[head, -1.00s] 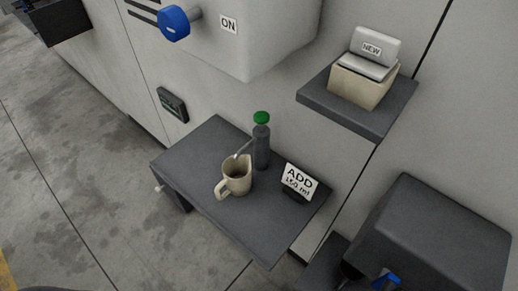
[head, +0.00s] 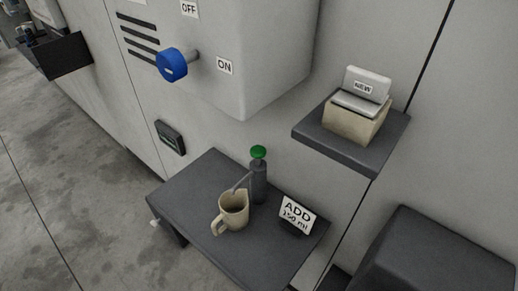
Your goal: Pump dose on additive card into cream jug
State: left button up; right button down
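The cream jug (head: 233,212) stands upright on a dark grey side table (head: 183,197), its handle toward the lower left. A dark pump bottle (head: 259,185) with a green top (head: 258,152) stands just behind and right of the jug. Its thin spout reaches left to the jug's mouth. The white additive card (head: 297,214) stands on the table to the right and reads "ADD 150 ml". The jug's contents cannot be made out. Neither of my grippers shows in the head view.
A wall shelf (head: 310,143) at the upper right holds a cream box (head: 352,123) with a card marked "NEW". A grey cabinet with a blue knob (head: 172,65) and "ON" and "OFF" labels overhangs behind the table. A dark grey block (head: 420,245) stands at the lower right.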

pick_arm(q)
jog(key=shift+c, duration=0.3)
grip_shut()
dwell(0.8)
